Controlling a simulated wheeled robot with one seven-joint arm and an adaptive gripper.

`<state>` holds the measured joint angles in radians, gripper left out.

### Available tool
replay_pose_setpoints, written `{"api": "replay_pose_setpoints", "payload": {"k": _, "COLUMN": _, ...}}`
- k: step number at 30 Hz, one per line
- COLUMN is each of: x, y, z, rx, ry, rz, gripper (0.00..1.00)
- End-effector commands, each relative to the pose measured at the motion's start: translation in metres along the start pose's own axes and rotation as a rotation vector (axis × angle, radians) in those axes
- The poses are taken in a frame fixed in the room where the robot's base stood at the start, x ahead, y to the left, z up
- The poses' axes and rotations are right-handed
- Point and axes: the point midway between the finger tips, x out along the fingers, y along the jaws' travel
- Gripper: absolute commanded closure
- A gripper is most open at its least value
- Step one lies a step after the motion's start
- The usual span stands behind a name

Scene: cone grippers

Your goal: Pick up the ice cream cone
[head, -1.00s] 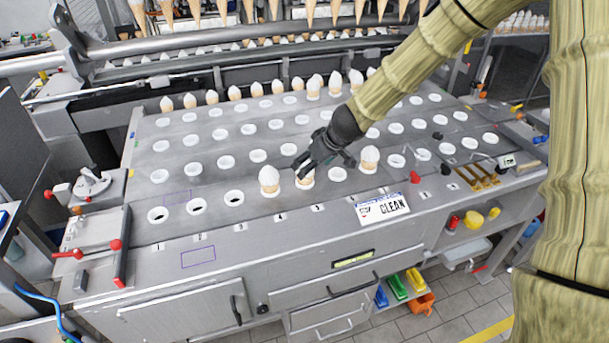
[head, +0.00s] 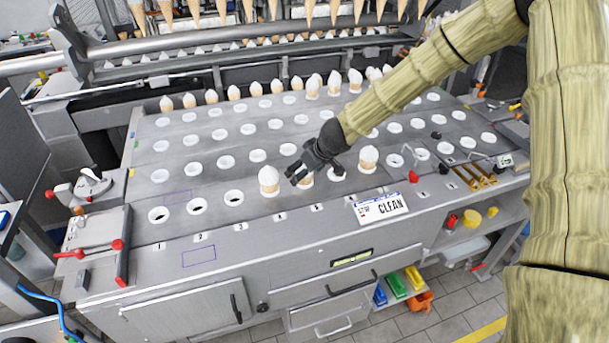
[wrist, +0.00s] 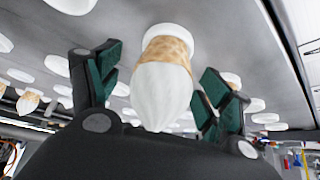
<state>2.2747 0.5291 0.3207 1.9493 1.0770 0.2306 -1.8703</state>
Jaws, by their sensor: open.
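An ice cream cone (wrist: 165,80) with a white top and tan wafer stands in a white ring holder, between my gripper's two spread fingers in the wrist view. My gripper (head: 299,174) is open. In the head view it covers most of this cone, and only a bit of wafer (head: 305,183) shows below the fingers. The frames do not show the fingers touching it. Another cone (head: 268,180) stands just to the left in the same front row, and one more (head: 368,158) stands to the right.
The metal table (head: 130,220) has rows of white ring holders, many empty. Several cones stand along the back row (head: 235,93). More cones hang from the machine above.

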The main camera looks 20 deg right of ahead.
Motion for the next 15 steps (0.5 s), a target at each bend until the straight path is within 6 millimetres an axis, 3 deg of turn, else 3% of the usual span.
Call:
{"api": "replay_pose_setpoints", "payload": {"k": 7, "x": 0.0003, "y": -0.0002, "z": -0.0002, "rx": 0.0, "ry": 0.0, "rz": 0.0, "gripper": 0.23}}
{"api": "replay_pose_setpoints", "payload": {"k": 13, "x": 0.0002, "y": -0.0002, "z": -0.0003, "rx": 0.0, "ry": 0.0, "rz": 0.0, "gripper": 0.6}}
{"api": "replay_pose_setpoints", "payload": {"k": 15, "x": 0.0002, "y": -0.0002, "z": -0.0002, "rx": 0.0, "ry": 0.0, "rz": 0.0, "gripper": 0.61}}
